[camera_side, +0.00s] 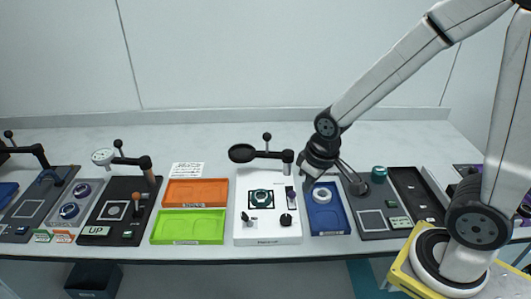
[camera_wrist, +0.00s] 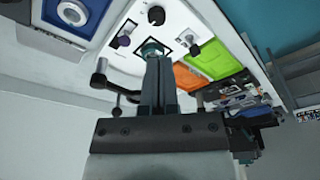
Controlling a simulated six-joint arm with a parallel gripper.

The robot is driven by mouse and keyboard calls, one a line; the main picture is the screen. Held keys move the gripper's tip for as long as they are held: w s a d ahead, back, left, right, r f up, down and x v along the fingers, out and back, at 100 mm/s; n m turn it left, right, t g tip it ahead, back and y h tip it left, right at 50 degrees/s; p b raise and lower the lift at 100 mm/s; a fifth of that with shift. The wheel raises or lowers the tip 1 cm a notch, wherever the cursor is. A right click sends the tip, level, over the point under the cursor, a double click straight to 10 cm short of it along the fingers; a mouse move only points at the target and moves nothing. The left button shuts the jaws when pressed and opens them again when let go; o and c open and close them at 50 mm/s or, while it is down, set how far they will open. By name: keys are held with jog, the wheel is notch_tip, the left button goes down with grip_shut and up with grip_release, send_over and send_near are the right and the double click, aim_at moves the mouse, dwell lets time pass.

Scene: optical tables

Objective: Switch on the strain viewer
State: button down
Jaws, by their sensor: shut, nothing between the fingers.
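A white panel device (camera_side: 267,225) stands mid-table; its front label is too small to read, so I cannot confirm it is the strain viewer. It carries a dark square with a green round piece (camera_side: 261,199), a black knob (camera_side: 286,220), a small toggle-like part (camera_side: 247,218) and a purple-tipped part (camera_side: 290,196). A black disc on an arm (camera_side: 242,153) overhangs its back. My gripper (camera_side: 306,182) is shut and empty, above the device's right edge and the blue tray. In the wrist view, my shut fingers (camera_wrist: 158,85) partly cover the green piece; the knob (camera_wrist: 156,15) and toggle-like part (camera_wrist: 193,45) show.
A blue tray (camera_side: 326,219) with a white ring (camera_side: 322,195) lies right of the device. Orange (camera_side: 196,192) and green (camera_side: 188,227) trays lie left. Dark panels with upright posts stand at both sides. Open table lies behind.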

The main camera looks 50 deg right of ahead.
aim_at(244, 216)
jog(key=w+a+f+n+g, duration=0.2)
jog(key=w+a, duration=0.4)
jog(key=w, duration=0.4)
jog(key=w+a+f+n+g+h, duration=0.1)
jog(key=w+a+f+n, duration=0.3)
jog(key=w, duration=0.6)
jog(key=shift+a+f+n+g+h, duration=0.2)
jog(key=shift+a+n+g+h, duration=0.15)
jog(key=shift+a+n, duration=0.95)
jog(key=shift+a, duration=0.15)
jog(key=f, duration=0.3)
jog(key=s+d+f, duration=0.1)
jog(key=f, duration=0.5)
jog(key=shift+s+d+f, duration=0.15)
jog(key=shift+f, duration=0.15)
jog(key=shift+s+d, duration=0.1)
jog(key=shift+s+d+r, duration=0.9)
jog(key=shift+s+d, duration=0.2)
jog(key=shift+d, duration=0.05)
jog(key=shift+s+d+r+t+y, duration=0.2)
jog(key=shift+s+r+t+y, duration=0.1)
jog(key=shift+t+y, duration=0.3)
